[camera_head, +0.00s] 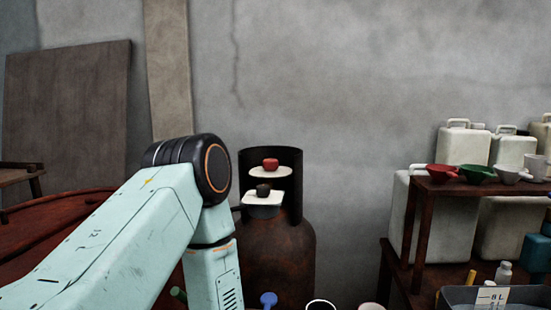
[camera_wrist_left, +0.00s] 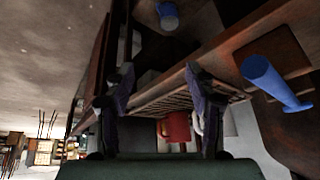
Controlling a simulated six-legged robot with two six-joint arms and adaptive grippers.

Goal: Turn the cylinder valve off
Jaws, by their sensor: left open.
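The rusty brown cylinder (camera_head: 283,262) stands upright against the wall in the middle of the head view. A dark collar (camera_head: 287,163) opens toward me around its top. Inside it are a red knob (camera_head: 270,165) above a pale plate and a dark green knob (camera_head: 263,190) above another; which is the valve handle I cannot tell. My left arm's elbow is left of the cylinder, and its forearm drops below the picture. My left gripper (camera_wrist_left: 160,86) shows only in the left wrist view, its fingers apart with nothing held. The cylinder is not recognisable there. My right gripper is not in view.
A wooden shelf (camera_head: 424,205) at right carries red, green and white bowls, with white jugs (camera_head: 466,140) behind. A blue-handled item (camera_head: 268,299) is at the bottom edge. In the left wrist view, a blue object (camera_wrist_left: 272,80) and a red object (camera_wrist_left: 176,127) lie beyond the fingers.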

